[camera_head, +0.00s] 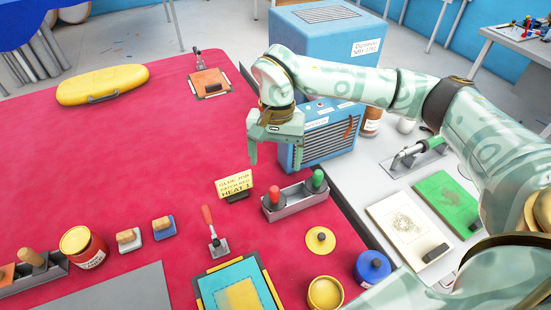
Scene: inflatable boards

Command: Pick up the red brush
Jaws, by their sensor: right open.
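A red round-topped handle (275,196) stands upright in a small grey tray (300,203), beside a green one (318,180). It looks like a brush, but its lower end is hidden in the tray. My right gripper (275,157) is open and empty, pointing down above and behind the tray, apart from the red handle. My left gripper is not in view.
A blue heater-like box (318,150) stands close behind the right gripper. A yellow sign (234,186) stands left of the tray. A yellow lid (320,240) and a blue jar (372,268) are in front. The red table (150,150) is mostly clear at middle left.

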